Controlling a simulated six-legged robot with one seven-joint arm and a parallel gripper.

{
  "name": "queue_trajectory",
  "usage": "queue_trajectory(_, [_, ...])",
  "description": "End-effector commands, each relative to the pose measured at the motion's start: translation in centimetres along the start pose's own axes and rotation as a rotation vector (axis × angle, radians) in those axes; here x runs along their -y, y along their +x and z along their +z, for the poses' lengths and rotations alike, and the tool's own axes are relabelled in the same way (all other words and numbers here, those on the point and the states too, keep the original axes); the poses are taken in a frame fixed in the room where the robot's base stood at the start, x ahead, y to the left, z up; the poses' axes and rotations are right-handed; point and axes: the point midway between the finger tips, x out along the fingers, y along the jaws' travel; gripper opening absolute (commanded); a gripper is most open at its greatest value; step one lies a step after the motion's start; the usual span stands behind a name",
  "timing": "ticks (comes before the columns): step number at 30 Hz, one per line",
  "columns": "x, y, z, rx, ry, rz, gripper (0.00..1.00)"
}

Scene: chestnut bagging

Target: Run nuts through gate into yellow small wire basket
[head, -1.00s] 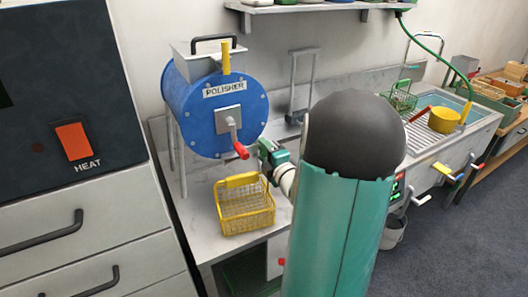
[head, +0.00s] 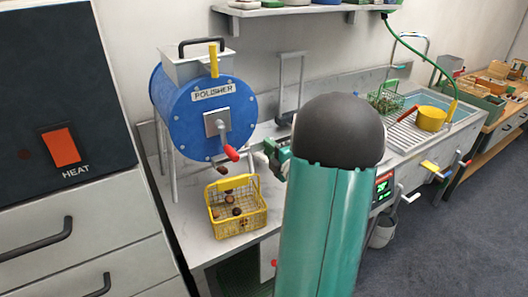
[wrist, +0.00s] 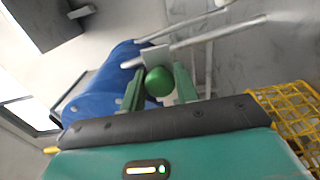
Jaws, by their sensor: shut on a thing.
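The yellow small wire basket (head: 237,222) stands on the counter below the blue polisher (head: 205,118), with several brown nuts (head: 236,211) inside. More brown nuts (head: 222,169) show in the air between the drum's underside and the basket. In the wrist view, my gripper (wrist: 159,84) is shut on a round green knob (wrist: 158,80), which sits by a grey metal plate at the blue drum. In the head view my gripper is at the drum's right side, partly hidden by my arm. The basket's edge also shows in the wrist view (wrist: 285,120).
The dark heat panel (head: 64,105) and drawers stand at the left. A sink with a yellow pan (head: 431,118) and a green wire basket (head: 385,101) lie at the right. The counter's front edge is close to the basket.

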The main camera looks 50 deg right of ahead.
Motion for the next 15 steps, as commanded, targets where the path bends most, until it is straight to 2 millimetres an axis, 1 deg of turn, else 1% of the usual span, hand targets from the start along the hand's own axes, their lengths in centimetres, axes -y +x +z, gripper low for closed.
queue_trajectory(1, [-0.1,-0.13,0.5,0.011,-0.002,0.001,0.0])
queue_trajectory(5, [-0.12,-0.16,0.61,0.014,-0.002,0.001,0.0])
queue_trajectory(6, [-0.13,-0.17,0.65,0.015,-0.002,0.002,0.36])
queue_trajectory(8, [-0.13,-0.17,0.64,0.015,-0.002,0.002,0.48])
queue_trajectory(15, [-0.08,-0.1,0.4,0.01,-0.002,0.001,0.49])
